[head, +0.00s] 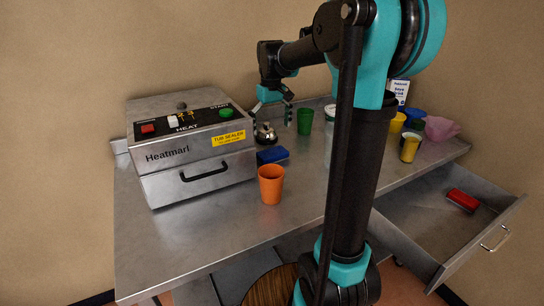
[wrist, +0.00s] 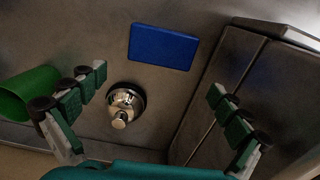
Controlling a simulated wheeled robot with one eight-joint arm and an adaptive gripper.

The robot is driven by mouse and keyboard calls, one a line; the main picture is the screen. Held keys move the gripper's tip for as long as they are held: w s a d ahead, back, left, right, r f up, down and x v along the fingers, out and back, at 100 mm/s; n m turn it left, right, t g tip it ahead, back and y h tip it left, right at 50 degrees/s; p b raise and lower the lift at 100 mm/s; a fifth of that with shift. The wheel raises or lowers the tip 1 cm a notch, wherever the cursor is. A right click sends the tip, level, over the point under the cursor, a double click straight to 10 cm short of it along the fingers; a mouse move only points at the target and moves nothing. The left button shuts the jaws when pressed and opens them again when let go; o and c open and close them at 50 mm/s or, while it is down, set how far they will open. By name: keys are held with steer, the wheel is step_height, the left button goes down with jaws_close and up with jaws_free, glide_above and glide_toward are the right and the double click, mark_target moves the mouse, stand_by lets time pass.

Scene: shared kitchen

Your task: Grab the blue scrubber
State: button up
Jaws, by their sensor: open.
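The blue scrubber (head: 272,155) lies flat on the steel counter in the head view, just right of the tub sealer and behind the orange cup. In the wrist view the blue scrubber (wrist: 163,47) is a plain blue block near the top middle. My gripper (head: 271,110) is above the counter, a little behind the scrubber. In the wrist view my gripper (wrist: 157,88) is open and empty, its green-padded fingers wide apart. The scrubber lies beyond the fingertips, not touched by them.
A shiny metal bell-like object (wrist: 125,103) stands between the fingers' lines in the wrist view. A green cup (wrist: 30,93) is by the left finger. The tub sealer (head: 190,145) and orange cup (head: 271,185) flank the scrubber. An open drawer (head: 440,220) holds a red block (head: 463,200).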

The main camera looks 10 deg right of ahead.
mark_target(272, 152)
step_height(272, 152, down, 3)
steer(key=shift+f, duration=0.1)
steer(key=shift+s+d+f, duration=0.1)
steer(key=shift+s+f, duration=0.1)
steer(key=shift+f, duration=0.7)
steer(key=shift+s+f, duration=0.2)
steer(key=shift+f, duration=0.65)
steer(key=shift+s+d+f, duration=0.1)
steer(key=shift+s+f, duration=0.1)
steer(key=shift+f, duration=0.7)
steer(key=c, duration=0.9)
